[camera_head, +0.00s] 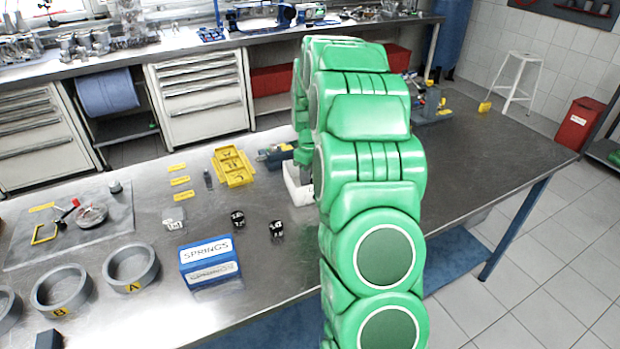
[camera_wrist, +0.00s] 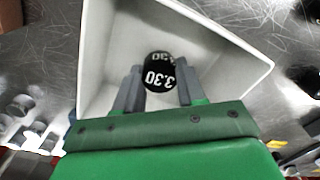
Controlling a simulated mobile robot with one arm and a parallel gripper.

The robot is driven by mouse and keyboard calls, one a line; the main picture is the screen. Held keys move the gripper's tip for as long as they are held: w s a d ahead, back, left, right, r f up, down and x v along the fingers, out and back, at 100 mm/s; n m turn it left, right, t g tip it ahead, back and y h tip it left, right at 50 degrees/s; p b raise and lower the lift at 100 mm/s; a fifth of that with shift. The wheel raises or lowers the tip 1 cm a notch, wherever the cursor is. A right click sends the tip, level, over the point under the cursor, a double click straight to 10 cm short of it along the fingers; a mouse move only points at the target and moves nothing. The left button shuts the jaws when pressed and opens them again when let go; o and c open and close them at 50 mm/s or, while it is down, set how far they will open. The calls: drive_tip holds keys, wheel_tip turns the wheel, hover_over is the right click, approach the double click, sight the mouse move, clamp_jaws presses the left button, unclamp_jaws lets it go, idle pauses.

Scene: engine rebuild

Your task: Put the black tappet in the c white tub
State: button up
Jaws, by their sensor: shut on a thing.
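I cannot tell how far the tappet is above the tub floor. In the head view, the white tub (camera_head: 297,186) stands on the bench, partly hidden behind my green arm. The tappet and the fingertips are hidden there.
Two other black tappets (camera_head: 238,218) (camera_head: 277,230) stand on the bench left of my arm. A blue SPRINGS box (camera_head: 208,262), a yellow tray (camera_head: 233,167) and grey rings marked A (camera_head: 131,267) and B (camera_head: 61,290) are further left. The bench's right part is mostly clear.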

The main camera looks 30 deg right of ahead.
drive_tip(key=shift+f, duration=0.45)
drive_tip(key=o, duration=1.1)
drive_tip(key=shift+f, duration=0.1)
drive_tip(key=shift+c, duration=0.2)
wheel_tip(320, 180, up, 12)
drive_tip(key=shift+a+r, duration=0.1)
drive_tip(key=shift+r, duration=0.1)
